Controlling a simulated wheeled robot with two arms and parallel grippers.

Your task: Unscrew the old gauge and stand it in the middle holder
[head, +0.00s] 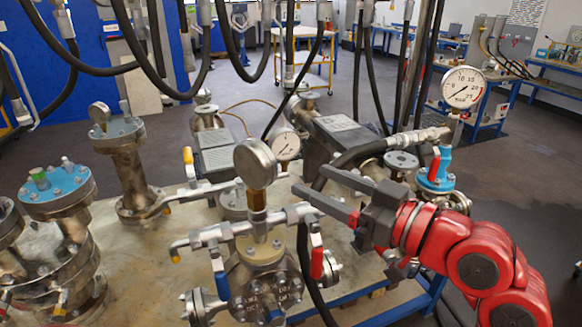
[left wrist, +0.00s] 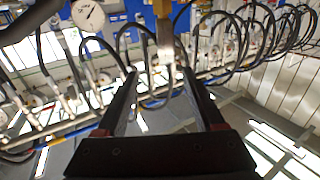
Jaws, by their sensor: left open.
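A round gauge (head: 255,163) with a brass stem stands upright on the front flanged vessel (head: 262,285), its dial turned away from the head view. I take it as the old gauge. My left gripper (head: 308,181) is open and empty, just right of this gauge, its two dark fingers pointing at the stem. In the left wrist view a brass-and-grey stem (left wrist: 165,45) shows beyond and between the spread fingertips (left wrist: 159,74); the fingers do not appear to touch it. I cannot make out a middle holder. My right gripper is not in view.
A dial gauge (head: 462,88) stands at the right above a blue flange (head: 436,180). A smaller gauge (head: 286,146) sits behind. A red-handled valve (head: 316,262) is below my gripper. Black hoses hang across the top.

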